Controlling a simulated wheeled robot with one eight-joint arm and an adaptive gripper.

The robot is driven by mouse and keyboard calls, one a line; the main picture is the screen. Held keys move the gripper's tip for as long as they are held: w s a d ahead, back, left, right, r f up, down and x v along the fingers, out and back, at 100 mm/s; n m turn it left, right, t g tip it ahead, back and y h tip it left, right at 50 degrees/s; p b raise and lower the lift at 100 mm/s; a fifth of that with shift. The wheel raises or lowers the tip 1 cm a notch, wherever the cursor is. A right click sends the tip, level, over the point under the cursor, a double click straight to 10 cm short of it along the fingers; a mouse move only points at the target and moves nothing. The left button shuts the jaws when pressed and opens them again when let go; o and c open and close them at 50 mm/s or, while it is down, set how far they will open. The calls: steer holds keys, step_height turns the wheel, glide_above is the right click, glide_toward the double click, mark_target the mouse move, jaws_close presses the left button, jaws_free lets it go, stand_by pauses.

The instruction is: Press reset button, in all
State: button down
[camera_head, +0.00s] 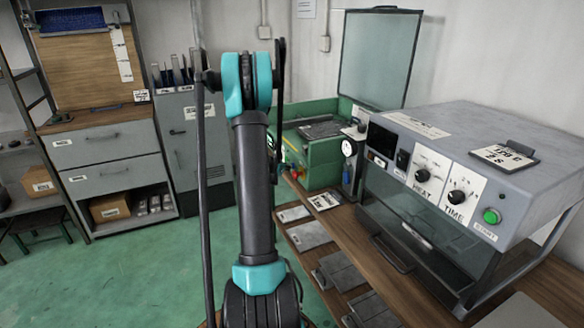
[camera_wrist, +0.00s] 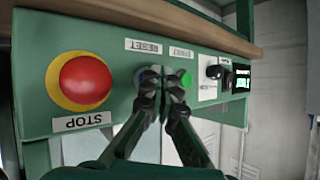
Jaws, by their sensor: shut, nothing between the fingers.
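In the wrist view the green panel (camera_wrist: 30,110) appears upside down. The blue button (camera_wrist: 142,73), taken as reset from the inverted label (camera_wrist: 143,45) over it, is largely hidden behind my fingers. A green button (camera_wrist: 187,79) sits just right of them under another label (camera_wrist: 181,52). My gripper (camera_wrist: 162,82) is shut and empty, its fingertips in front of the blue button's right side. I cannot tell whether they touch it.
A large red stop button (camera_wrist: 85,83) on a yellow ring is left of my fingers; a black knob (camera_wrist: 214,72) and lit display (camera_wrist: 241,79) are to the right. A wooden edge (camera_wrist: 200,30) runs over the panel. The grey heater box (camera_head: 470,170) stands right of my arm.

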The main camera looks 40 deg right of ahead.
steer(key=shift+w+a, duration=0.15)
steer(key=shift+a, duration=0.45)
steer(key=a, duration=0.2)
steer(key=w+a, duration=0.1)
steer(key=a, duration=0.1)
steer(key=shift+w+a, duration=0.1)
steer(key=shift+a, duration=0.3)
stand_by(0.7)
steer(key=s+a+r+n+y, duration=0.25)
steer(key=s+a, duration=0.25)
steer(key=a, duration=0.5)
steer(key=s+a+r+n+y, duration=0.1)
steer(key=s+a+n+y, duration=0.25)
steer(key=a, duration=0.75)
steer(key=s+a+f+n+y, duration=0.1)
steer(key=s+a+n, duration=0.4)
steer(key=s+a, duration=0.5)
steer(key=s+a+f+n+y, duration=0.2)
steer(key=s+a+n+y, duration=0.2)
steer(key=s+a, duration=0.5)
steer(key=shift+s+a+f+n+g, duration=0.3)
steer(key=shift+s+a+n+g, duration=0.1)
steer(key=shift+a, duration=0.2)
